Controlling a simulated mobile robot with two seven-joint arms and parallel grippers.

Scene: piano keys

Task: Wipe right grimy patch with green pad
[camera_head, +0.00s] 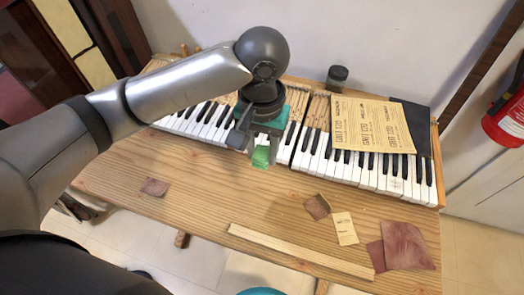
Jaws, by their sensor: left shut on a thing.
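My left gripper (258,148) reaches in from the left above the middle of the piano keyboard (342,168). It points down and is shut on a small green pad (261,157). The pad hangs over the front edge of the keys; I cannot tell whether it touches them. A small greyish grimy patch (396,185) shows on the white keys near the right end, well to the right of the pad. Any other patch is not clear, as my arm and gripper hide part of the keys. My right gripper is not in view.
Yellowed printed sheets (372,125) lie over the right keys, with a dark jar (337,77) behind. Brown sandpaper pieces (408,244), a small card (345,229) and a wooden strip (300,250) lie on the wooden bench (200,190). A red extinguisher (508,120) stands at right.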

